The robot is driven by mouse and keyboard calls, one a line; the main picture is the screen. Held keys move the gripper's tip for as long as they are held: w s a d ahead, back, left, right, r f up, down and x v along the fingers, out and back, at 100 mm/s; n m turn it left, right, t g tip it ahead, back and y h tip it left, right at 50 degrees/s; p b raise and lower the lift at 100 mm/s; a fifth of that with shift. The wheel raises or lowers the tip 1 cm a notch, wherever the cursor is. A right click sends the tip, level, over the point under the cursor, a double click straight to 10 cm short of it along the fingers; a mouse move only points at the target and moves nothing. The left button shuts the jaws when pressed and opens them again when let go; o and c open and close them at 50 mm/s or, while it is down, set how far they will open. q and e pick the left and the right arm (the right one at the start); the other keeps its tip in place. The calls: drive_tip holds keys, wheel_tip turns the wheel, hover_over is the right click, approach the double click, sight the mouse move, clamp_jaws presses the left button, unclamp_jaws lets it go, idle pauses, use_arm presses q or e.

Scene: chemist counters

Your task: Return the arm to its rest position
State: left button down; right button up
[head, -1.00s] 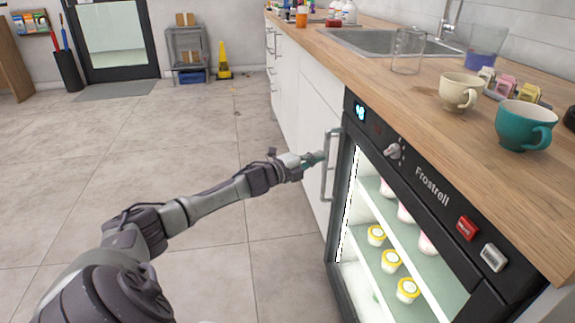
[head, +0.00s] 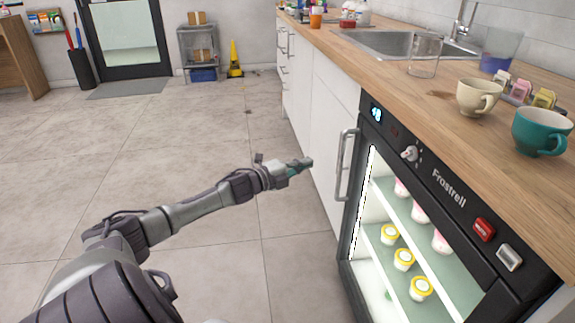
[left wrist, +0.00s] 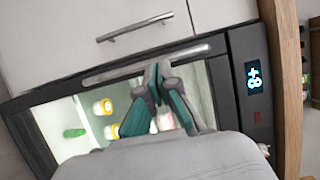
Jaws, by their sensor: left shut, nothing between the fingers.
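My left arm reaches out from the lower left in the head view. Its gripper (head: 299,165) is shut and empty, in the air to the left of the fridge handle (head: 345,165), with a gap between them. In the left wrist view the shut fingers (left wrist: 157,75) show in front of the fridge's glass door and its handle (left wrist: 105,75). My right gripper is not in view.
The lit black fridge (head: 450,205), its door shut, holds several cups with yellow lids. The wooden counter (head: 400,88) above carries a cream cup (head: 478,97), a teal cup (head: 540,131) and a glass beaker (head: 424,56). The floor (head: 180,135) to the left is clear.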

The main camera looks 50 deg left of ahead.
use_arm(q)
drive_tip(key=shift+a+p+v, duration=0.2)
drive_tip(key=shift+p+v, duration=0.05)
drive_tip(key=shift+v, duration=0.95)
drive_tip(key=shift+a+p+v, duration=0.25)
drive_tip(key=shift+v, duration=0.95)
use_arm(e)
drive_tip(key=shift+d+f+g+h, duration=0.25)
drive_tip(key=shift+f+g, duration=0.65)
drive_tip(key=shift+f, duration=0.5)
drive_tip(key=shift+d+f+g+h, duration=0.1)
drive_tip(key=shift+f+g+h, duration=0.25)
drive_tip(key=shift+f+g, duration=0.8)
use_arm(q)
drive_tip(key=shift+w+d, duration=0.1)
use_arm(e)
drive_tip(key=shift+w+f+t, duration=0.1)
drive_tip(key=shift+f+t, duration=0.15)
